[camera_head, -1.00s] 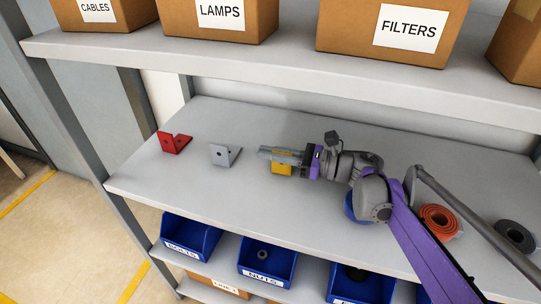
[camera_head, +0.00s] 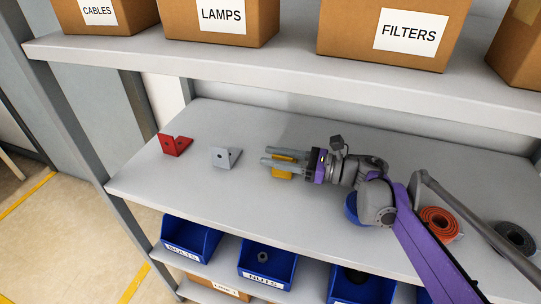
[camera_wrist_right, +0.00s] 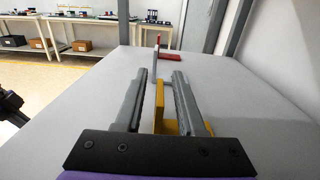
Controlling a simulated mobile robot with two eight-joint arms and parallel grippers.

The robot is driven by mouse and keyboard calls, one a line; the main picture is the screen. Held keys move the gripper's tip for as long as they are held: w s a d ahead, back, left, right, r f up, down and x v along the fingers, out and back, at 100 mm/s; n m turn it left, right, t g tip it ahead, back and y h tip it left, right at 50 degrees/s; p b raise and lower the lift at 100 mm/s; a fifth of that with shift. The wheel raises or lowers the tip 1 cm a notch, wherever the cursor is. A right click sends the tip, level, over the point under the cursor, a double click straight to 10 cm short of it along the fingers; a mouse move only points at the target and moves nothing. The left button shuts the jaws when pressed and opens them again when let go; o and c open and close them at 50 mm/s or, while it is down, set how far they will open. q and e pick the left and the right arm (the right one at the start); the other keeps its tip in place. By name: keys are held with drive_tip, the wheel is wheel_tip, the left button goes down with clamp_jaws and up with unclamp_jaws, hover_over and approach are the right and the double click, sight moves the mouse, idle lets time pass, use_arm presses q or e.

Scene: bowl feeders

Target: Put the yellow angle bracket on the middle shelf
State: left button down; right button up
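The yellow angle bracket (camera_head: 282,173) stands on the middle shelf (camera_head: 215,125), partly hidden by my right gripper in the head view. My right gripper (camera_head: 267,156) is open, with its two fingers apart and pointing left around the bracket. In the right wrist view, the bracket (camera_wrist_right: 159,108) shows its upright plate between the two fingers (camera_wrist_right: 158,78), with a gap on each side, and its flat part lies under the right-hand finger.
A grey bracket (camera_head: 226,158) and a red bracket (camera_head: 174,146) stand left of the gripper. An orange coil (camera_head: 440,222) and a dark coil (camera_head: 516,238) lie at the right. Labelled boxes, including FILTERS (camera_head: 345,35), stand above; blue bins (camera_head: 267,266) sit below.

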drive_tip(key=p+v, duration=0.1)
drive_tip(key=v, duration=0.5)
drive_tip(key=shift+d, duration=0.25)
